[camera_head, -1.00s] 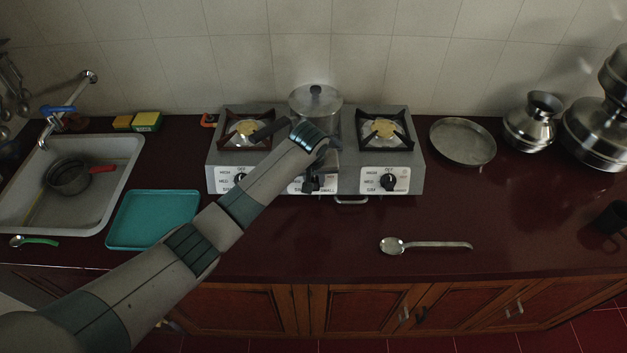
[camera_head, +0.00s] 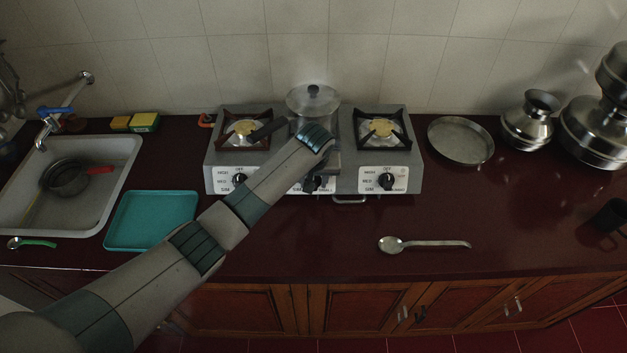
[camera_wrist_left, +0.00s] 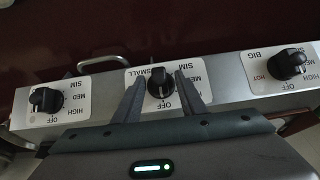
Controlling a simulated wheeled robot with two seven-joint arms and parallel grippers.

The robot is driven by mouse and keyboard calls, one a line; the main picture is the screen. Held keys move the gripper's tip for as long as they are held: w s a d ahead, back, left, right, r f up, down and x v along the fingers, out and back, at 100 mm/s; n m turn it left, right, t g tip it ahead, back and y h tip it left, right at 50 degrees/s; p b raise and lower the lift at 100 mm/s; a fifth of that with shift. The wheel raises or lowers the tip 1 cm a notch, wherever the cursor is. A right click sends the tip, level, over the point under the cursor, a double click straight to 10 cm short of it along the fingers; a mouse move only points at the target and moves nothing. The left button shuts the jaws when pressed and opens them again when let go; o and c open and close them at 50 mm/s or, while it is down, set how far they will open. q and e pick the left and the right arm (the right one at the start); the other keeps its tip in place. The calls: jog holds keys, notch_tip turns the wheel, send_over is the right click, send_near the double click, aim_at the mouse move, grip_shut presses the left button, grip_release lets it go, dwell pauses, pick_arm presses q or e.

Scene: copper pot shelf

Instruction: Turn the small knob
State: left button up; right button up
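The small knob (camera_wrist_left: 160,82) is black, on a white panel marked SMALL, in the middle of the stove front in the left wrist view, which shows the labels upside down. Its grip bar stands about upright in that picture, in line with the word OFF. My left gripper (camera_wrist_left: 160,78) is open, with one finger on each side of the small knob and a gap visible on both sides. In the head view, my left arm crosses to the stove (camera_head: 349,176) and its wrist covers much of the middle panel. My right gripper is not in view.
Two other knobs flank the middle one, one on the left (camera_head: 239,179) and one on the right (camera_head: 386,181). A lidded pot (camera_head: 313,98) stands behind my wrist. A teal tray (camera_head: 150,221) and a spoon (camera_head: 424,244) lie on the counter.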

pick_arm(q)
jog(key=shift+r, duration=0.1)
jog(key=b+v, duration=0.1)
jog(key=v, duration=1.6)
jog(key=shift+b, duration=0.4)
